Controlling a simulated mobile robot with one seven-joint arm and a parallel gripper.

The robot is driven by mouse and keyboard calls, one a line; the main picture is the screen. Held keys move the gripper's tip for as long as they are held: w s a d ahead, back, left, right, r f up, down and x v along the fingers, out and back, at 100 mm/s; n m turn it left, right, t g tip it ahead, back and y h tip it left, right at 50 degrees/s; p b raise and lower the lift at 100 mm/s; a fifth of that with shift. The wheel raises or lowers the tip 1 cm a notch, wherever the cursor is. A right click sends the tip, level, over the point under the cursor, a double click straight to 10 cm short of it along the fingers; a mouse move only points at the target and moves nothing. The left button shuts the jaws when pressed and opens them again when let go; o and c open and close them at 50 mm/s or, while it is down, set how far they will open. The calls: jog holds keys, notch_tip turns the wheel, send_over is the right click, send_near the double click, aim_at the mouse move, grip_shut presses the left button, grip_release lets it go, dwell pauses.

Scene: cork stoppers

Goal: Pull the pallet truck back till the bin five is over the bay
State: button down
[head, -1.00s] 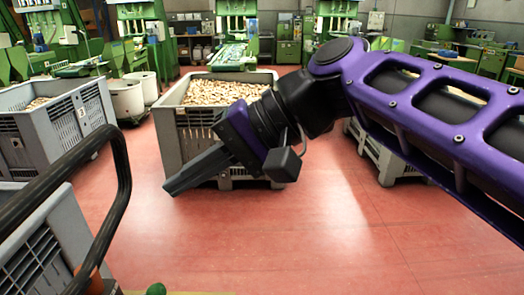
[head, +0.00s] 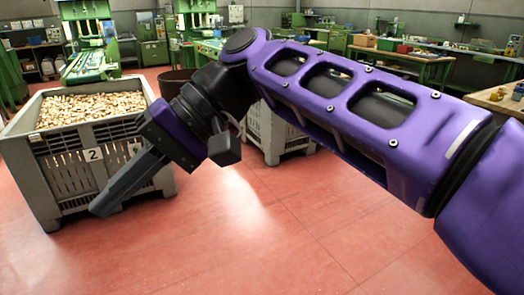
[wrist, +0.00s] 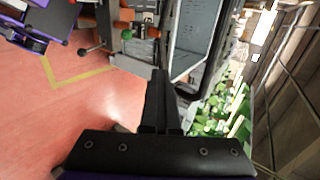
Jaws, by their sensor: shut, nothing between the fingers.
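My gripper (head: 103,208) is shut and empty, pointing down-left in front of a bin in the head view. Its closed fingers (wrist: 160,78) show in the middle of the wrist view. A grey bin (wrist: 197,40) shows partly in the wrist view, beyond the fingers; its number cannot be read. A yellow floor line (wrist: 82,78) forms a corner, probably the bay's. The truck is out of the head view.
A grey bin marked 2 (head: 60,180), full of corks, stands at the left of the head view. Another grey bin (head: 285,135) stands partly behind my arm. Green machines (head: 90,40) and benches (head: 405,62) line the back. The red floor (head: 270,240) in front is clear.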

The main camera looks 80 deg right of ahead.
jog(key=s+d+p, duration=0.1)
jog(key=s+d, duration=0.4)
jog(key=s, duration=0.3)
jog(key=s+d+p, duration=0.1)
jog(key=s+d, duration=0.5)
jog(key=s, duration=0.3)
jog(key=shift+d+p, duration=0.3)
jog(key=shift+p, duration=0.05)
dwell(0.5)
dwell(0.5)
grip_release()
dwell(0.4)
